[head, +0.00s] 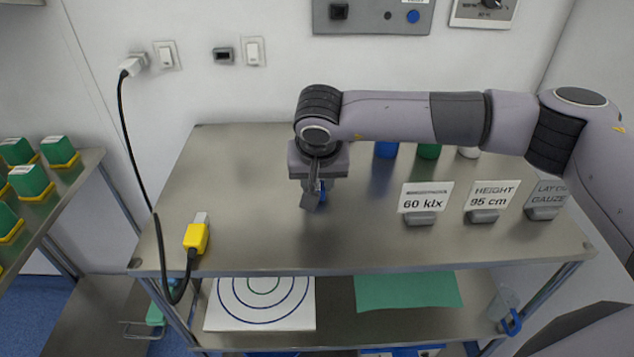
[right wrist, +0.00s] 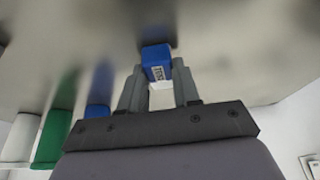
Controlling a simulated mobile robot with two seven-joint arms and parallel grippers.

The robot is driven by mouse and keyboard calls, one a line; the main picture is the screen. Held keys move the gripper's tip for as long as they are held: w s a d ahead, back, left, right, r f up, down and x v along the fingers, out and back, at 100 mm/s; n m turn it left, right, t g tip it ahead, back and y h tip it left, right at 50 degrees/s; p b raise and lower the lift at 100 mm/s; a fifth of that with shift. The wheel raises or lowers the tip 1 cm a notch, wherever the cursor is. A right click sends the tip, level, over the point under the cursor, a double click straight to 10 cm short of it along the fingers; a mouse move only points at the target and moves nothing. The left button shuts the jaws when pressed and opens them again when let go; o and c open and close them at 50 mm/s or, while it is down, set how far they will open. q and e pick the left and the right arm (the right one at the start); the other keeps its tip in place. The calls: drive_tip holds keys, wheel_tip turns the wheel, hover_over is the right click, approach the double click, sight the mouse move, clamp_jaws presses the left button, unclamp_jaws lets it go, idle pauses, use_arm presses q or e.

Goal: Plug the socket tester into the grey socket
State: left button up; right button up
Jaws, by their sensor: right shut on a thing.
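My right gripper (head: 314,202) points down over the middle of the steel table top. It is shut on a small blue block with a printed label, which I take to be the socket tester (right wrist: 157,58). The tester is between the fingertips in the right wrist view, with a white part nearer the palm. In the head view only a blue sliver of it shows beside the fingers. I cannot tell whether it touches the table. My left gripper is out of view.
A white plug (head: 132,65) is in the wall at left; its black cable hangs to a yellow connector (head: 196,236) on the table's left. Label stands (head: 420,218) line the right. Blue and green cups (head: 429,150) stand behind my arm. The table's back left is clear.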

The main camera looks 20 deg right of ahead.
sight(317, 185)
wheel_tip(317, 185, up, 20)
idle(0.4)
